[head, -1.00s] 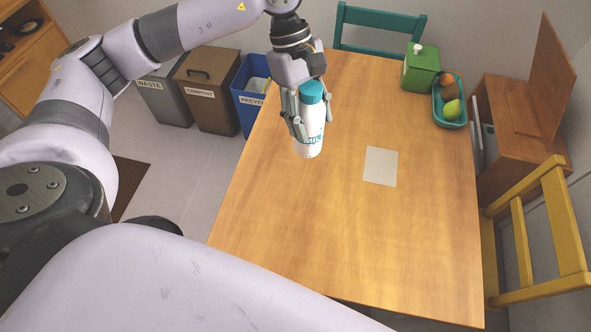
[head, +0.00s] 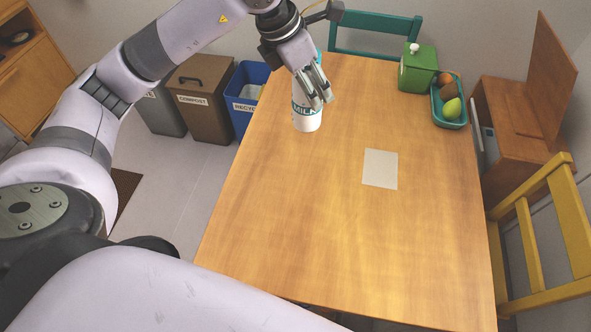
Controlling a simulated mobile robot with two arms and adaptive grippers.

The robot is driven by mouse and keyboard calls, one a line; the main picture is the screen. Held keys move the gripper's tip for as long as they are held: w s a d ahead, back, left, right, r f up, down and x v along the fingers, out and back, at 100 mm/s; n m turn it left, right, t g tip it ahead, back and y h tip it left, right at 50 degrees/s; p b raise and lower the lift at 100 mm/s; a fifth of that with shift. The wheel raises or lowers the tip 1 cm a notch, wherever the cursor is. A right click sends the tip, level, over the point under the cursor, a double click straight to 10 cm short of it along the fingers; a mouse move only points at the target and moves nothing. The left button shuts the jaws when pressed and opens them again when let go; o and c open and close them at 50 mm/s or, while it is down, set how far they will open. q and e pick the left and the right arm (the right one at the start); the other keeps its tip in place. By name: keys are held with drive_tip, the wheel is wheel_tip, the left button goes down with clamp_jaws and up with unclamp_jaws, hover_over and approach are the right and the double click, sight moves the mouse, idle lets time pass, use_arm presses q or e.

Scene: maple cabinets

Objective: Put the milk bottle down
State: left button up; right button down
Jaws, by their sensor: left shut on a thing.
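The white milk bottle (head: 307,119) with teal "MILK" lettering is over the far left part of the wooden table (head: 300,215), upright or nearly so. My left gripper (head: 317,94) comes down from above and is shut on the bottle. Its fingers cover much of the bottle's upper part, and only a sliver of the teal cap shows. I cannot tell whether the bottle's base touches the tabletop. My right gripper is not in view.
A pale square sheet (head: 380,168) lies mid-table. Bins, including a blue one (head: 243,117), stand left of the table. A yellow chair (head: 530,245) is at right. The near tabletop is clear.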

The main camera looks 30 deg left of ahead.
use_arm(q)
wheel_tip(320, 180, down, 19)
drive_tip(key=p, duration=0.2)
drive_tip(key=shift+f, duration=0.15)
drive_tip(key=shift+f, duration=0.15)
drive_tip(key=o, duration=1.3)
